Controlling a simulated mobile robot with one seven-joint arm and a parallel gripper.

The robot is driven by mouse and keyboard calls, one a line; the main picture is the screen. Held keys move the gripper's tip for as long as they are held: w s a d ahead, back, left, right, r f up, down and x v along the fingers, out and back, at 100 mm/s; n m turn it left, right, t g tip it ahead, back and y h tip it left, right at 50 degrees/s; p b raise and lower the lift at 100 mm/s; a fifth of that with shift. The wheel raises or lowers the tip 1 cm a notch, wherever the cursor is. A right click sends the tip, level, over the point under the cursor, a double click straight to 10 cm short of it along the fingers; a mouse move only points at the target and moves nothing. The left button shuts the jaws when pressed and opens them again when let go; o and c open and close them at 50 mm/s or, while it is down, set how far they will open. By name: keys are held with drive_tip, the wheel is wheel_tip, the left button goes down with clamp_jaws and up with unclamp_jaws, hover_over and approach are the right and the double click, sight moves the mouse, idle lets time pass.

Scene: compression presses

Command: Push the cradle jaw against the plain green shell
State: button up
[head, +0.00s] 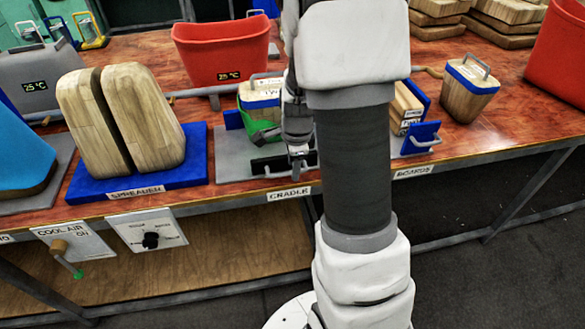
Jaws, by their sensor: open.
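The cradle stands on a grey plate (228,158) behind the label CRADLE. A green shell (262,133) sits on it, around the lower part of a wooden block (252,95) with a blue top band and a handle. A blue wall (233,119) stands behind the shell at left. The black cradle jaw (268,164) lies at the front of the plate, with a visible gap to the shell. A grey handle (285,174) is on its front. My gripper (298,157) is open, pointing down at the jaw's handle; contact is unclear. My arm hides the cradle's right side.
The wooden spreader (120,115) on its blue base stands left. A red bin (222,50) stands behind. Right of my arm are boards with a blue plate and handle (422,138), and another blue-topped wooden block (468,90). The table's front edge is close to the jaw.

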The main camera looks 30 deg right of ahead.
drive_tip(key=shift+w+f, duration=0.1)
drive_tip(key=shift+f, duration=0.3)
drive_tip(key=shift+c, duration=0.3)
clamp_jaws()
